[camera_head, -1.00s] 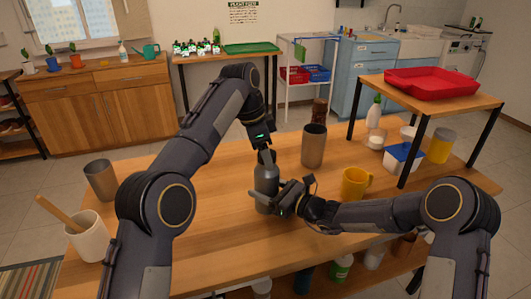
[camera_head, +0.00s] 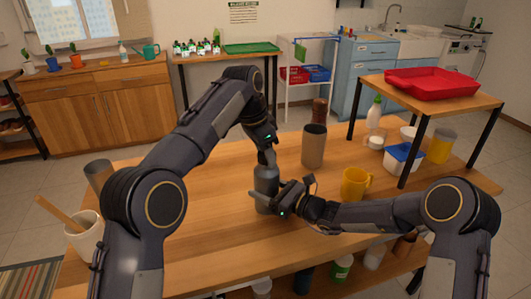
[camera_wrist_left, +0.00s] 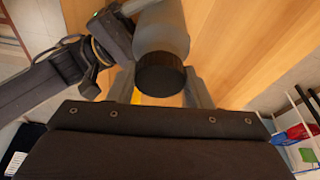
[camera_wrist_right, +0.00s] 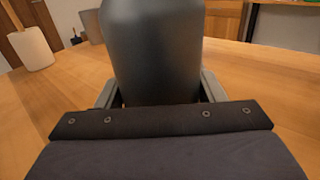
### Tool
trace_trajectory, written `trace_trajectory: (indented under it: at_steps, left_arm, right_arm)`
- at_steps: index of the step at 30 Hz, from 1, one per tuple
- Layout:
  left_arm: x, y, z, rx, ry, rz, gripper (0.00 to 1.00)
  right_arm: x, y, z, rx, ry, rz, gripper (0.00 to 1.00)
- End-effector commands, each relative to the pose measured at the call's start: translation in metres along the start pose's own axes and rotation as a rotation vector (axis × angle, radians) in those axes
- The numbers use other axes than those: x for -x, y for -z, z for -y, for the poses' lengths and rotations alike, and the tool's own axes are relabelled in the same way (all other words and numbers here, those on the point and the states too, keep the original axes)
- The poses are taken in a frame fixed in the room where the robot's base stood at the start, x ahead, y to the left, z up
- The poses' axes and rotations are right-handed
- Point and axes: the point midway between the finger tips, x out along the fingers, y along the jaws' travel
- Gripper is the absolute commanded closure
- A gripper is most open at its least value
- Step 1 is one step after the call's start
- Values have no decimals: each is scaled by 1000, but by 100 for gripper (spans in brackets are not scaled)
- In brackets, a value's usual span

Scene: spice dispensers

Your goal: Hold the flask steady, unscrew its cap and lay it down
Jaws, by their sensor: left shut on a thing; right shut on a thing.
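The grey flask (camera_head: 265,180) stands upright on the wooden table, between my two grippers. Its body fills the upper middle of the right wrist view (camera_wrist_right: 152,50). Its black ribbed cap (camera_wrist_left: 161,75) shows at the flask's top in the left wrist view, but my left gripper hides it in the head view. My left gripper (camera_head: 267,156) comes from above and is shut on the cap, with one finger on each side. My right gripper (camera_head: 268,196) comes from the right and is shut around the flask's body.
A brown cup (camera_head: 313,146) and a yellow mug (camera_head: 355,184) stand to the right of the flask. A white crock (camera_head: 86,233) with a wooden handle is at the left. A small raised table with a red tray (camera_head: 430,84) stands at the right. Bare tabletop lies left of the flask.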

Motion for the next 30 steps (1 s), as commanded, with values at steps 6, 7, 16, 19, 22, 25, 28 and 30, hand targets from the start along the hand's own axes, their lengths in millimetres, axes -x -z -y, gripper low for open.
trace_trajectory:
  at_steps: [6, 7, 16, 19, 22, 25, 28, 30]
  left_arm:
    - [2, 1, -2, 326, 95, -2, 86]
    - [2, 1, -2, 354, 102, -2, 86]
    - [2, 1, -1, 412, 117, -4, 86]
    - [2, 1, -1, 424, 120, -3, 86]
    - [3, 2, -2, 513, 146, -4, 86]
    - [2, 3, -3, 679, 194, -4, 86]
    - [2, 4, -4, 850, 243, -4, 86]
    - [3, 4, -4, 968, 275, -5, 86]
  right_arm:
    - [0, 0, 0, 0, 1, -1, 79]
    - [0, 0, 0, 0, 1, -1, 79]
    - [0, 0, 0, -1, 1, -1, 79]
    - [0, 0, 0, -1, 2, -2, 79]
    - [0, 0, 0, -1, 2, -2, 79]
    - [0, 1, 1, -1, 2, -2, 79]
    - [0, 1, 1, -1, 2, -2, 79]
    - [0, 1, 1, -1, 2, -2, 79]
